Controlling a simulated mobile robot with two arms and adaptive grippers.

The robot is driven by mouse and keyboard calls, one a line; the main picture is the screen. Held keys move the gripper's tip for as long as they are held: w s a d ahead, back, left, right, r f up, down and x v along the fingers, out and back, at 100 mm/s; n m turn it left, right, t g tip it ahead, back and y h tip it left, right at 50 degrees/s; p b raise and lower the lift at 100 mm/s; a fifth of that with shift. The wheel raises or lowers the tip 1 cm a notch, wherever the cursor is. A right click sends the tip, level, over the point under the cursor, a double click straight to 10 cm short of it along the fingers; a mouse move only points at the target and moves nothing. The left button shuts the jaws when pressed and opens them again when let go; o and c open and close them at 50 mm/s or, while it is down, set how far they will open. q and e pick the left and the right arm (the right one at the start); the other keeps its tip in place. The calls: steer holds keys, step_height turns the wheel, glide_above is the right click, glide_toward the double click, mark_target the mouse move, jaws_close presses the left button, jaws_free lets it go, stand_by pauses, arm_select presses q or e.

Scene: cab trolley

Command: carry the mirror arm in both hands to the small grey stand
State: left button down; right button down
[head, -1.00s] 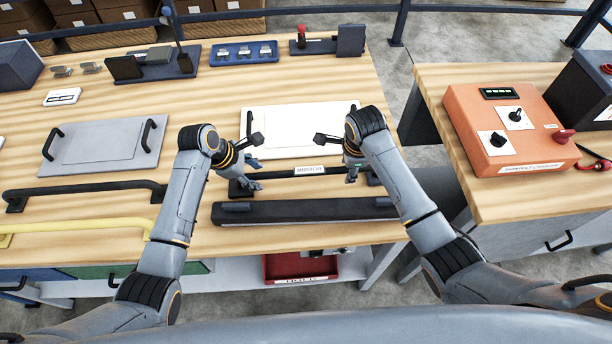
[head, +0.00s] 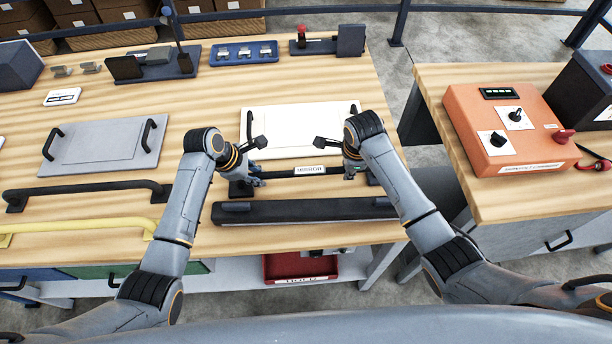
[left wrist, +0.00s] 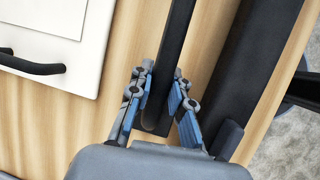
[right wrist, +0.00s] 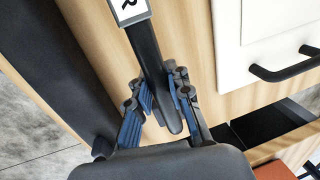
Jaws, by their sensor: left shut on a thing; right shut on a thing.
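The mirror arm (head: 284,174) is a slim black bar with a white label at its middle, lying level across the front of the wooden bench. My left gripper (head: 257,178) is shut on its left end, and my right gripper (head: 352,171) is shut on its right end. In the left wrist view the bar (left wrist: 176,45) runs between the blue-padded fingers. In the right wrist view the bar (right wrist: 147,48) with part of its label passes between the fingers. I cannot tell for certain which fixture is the small grey stand.
A thick dark bar (head: 305,211) lies just in front, a white panel with handles (head: 295,128) just behind. A grey panel (head: 105,146), black rail (head: 85,189) and yellow rail (head: 75,228) lie left. An orange control box (head: 510,130) stands on the right bench, across a gap.

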arm_select(q)
steer(key=shift+w+r, duration=0.1)
steer(key=shift+r, duration=0.05)
arm_select(e)
steer(key=shift+w+r, duration=0.1)
steer(key=shift+r, duration=0.1)
